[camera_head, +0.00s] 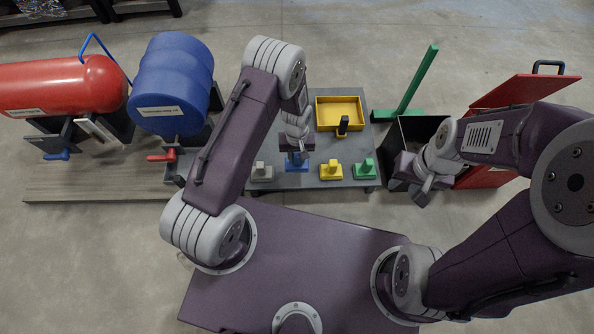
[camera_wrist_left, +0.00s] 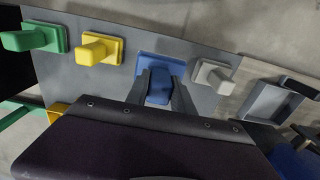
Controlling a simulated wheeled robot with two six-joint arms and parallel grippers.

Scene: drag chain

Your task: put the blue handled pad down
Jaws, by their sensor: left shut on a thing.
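The blue handled pad (camera_head: 297,166) is at the grey table's front edge, between the grey pad and the yellow pad. In the left wrist view the blue pad (camera_wrist_left: 160,70) shows its flat base and its handle between my fingers. My left gripper (camera_head: 297,155) is above the pad, shut on its handle. The left wrist view shows the left gripper (camera_wrist_left: 160,88) with a finger on each side of the handle. Whether the base touches the table top is hard to tell. My right gripper (camera_head: 424,188) is near the black bin, its finger gap unclear.
A grey pad (camera_head: 262,172), a yellow pad (camera_head: 331,170) and a green pad (camera_head: 364,169) stand along the front of the grey table (camera_head: 300,183). A yellow tray (camera_head: 362,101) is behind them. A red tank (camera_head: 65,86) and a blue drum (camera_head: 172,85) are at left.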

